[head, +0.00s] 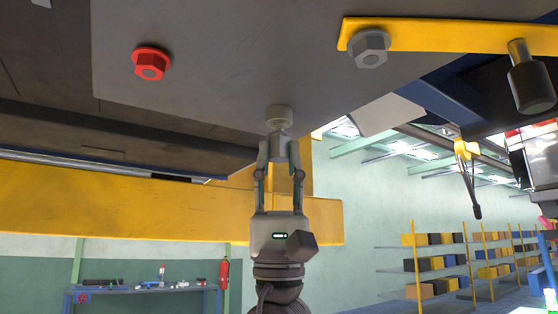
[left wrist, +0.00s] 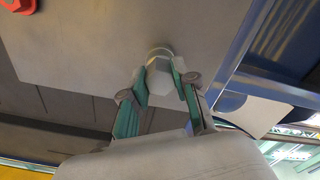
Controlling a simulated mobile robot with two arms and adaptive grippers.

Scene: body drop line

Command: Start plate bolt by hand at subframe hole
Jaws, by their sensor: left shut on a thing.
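My left gripper (head: 280,147) points straight up under a grey plate (head: 220,60) on the underside of the body overhead. It is shut on a pale grey plate bolt (head: 278,112), whose upper end is at the plate's lower face near its front edge. In the left wrist view the bolt (left wrist: 160,80) sits between the green-padded fingers (left wrist: 161,88), its head gripped and its top against or very close to the plate. The hole itself is hidden behind the bolt. A red flanged bolt (head: 151,64) sits in the plate to the left. My right gripper is not in view.
A grey flanged bolt (head: 370,49) sits by a yellow bar (head: 450,36) at upper right. A dark cylinder (head: 530,82) hangs at far right. A yellow beam (head: 130,205) crosses behind my left arm. Shelves with bins (head: 440,262) and a workbench (head: 140,290) stand far back.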

